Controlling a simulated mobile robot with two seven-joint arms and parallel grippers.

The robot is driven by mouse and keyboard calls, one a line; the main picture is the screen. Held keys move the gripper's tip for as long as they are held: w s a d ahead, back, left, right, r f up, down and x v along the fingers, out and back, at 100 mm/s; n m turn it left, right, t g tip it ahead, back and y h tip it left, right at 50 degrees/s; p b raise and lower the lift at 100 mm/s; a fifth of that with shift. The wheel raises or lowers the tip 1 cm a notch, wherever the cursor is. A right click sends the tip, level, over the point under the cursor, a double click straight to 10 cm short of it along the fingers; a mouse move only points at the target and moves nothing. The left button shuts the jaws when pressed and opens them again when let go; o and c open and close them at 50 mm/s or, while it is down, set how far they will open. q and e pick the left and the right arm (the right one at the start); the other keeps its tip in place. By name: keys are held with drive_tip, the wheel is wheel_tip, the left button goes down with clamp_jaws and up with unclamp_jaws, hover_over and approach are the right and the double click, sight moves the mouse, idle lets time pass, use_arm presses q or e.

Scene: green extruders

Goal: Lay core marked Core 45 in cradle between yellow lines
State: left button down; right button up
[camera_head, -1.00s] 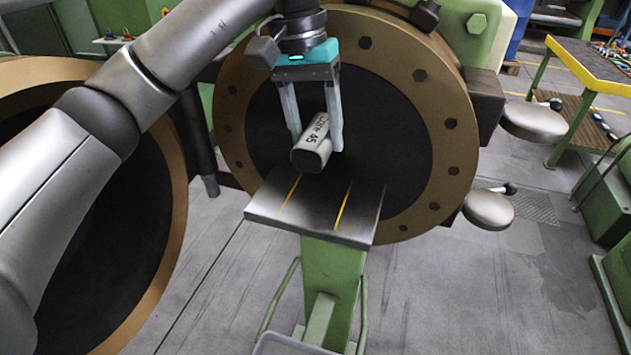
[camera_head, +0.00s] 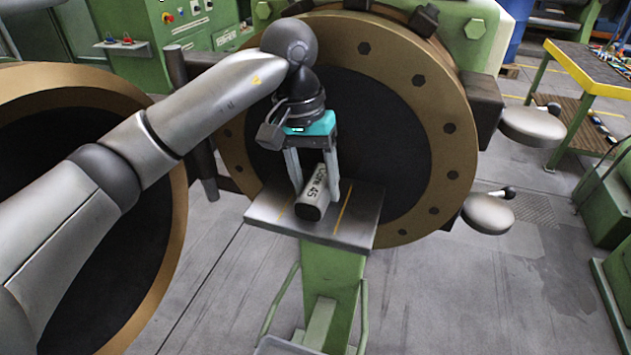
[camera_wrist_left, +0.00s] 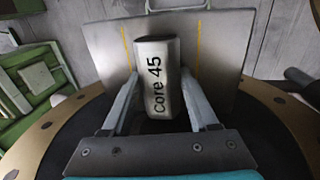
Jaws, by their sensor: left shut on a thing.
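The silver core marked Core 45 (camera_head: 313,193) is between the fingers of my left gripper (camera_head: 316,190), which is shut on it. The core is low over the flat metal cradle (camera_head: 357,232), between its two yellow lines; I cannot tell whether it touches the plate. In the left wrist view the core (camera_wrist_left: 157,80) lies lengthwise between the fingers of the left gripper (camera_wrist_left: 160,98), roughly parallel to the yellow lines, with the cradle plate (camera_wrist_left: 225,45) beyond it. My right gripper is not in view.
A large round flange with a bronze rim (camera_head: 447,165) stands right behind the cradle, and another round opening (camera_head: 165,215) is at the left. Round steel discs (camera_head: 488,213) jut out at the right. A yellow-edged table (camera_head: 600,70) stands further back.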

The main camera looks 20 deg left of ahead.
use_arm(q)
drive_tip(key=shift+f, duration=0.15)
drive_tip(key=shift+c, duration=0.8)
unclamp_jaws()
wheel_tip(320, 180, up, 12)
drive_tip(key=a, duration=0.2)
